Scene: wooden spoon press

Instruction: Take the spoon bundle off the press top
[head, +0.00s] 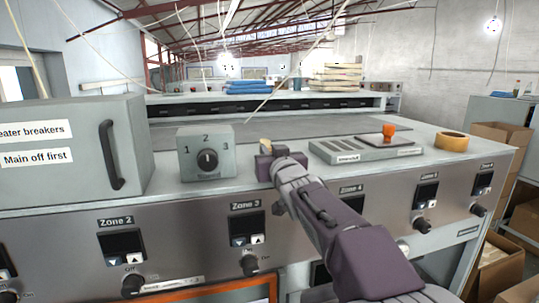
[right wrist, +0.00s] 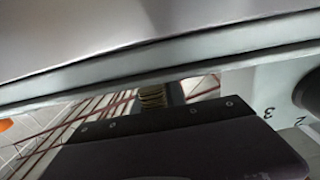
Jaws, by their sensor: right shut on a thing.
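The press (head: 350,190) fills the head view, with a grey top and a front panel of zone controls. My right gripper (head: 265,158) is over the front part of the press top, just right of the dial box. It is shut on the spoon bundle (head: 265,145), of which only a small tan end shows above the jaws. In the right wrist view, the brown layered bundle (right wrist: 152,97) shows at the jaws; most of it is hidden. I cannot tell whether it touches the top. My left gripper is not in view.
A dial box (head: 206,153) and a breaker cabinet (head: 75,150) stand to the left. A grey slotted tray (head: 345,152), an orange object (head: 388,131) and a tape roll (head: 452,141) lie to the right. Cardboard boxes (head: 500,135) stand beyond the right edge.

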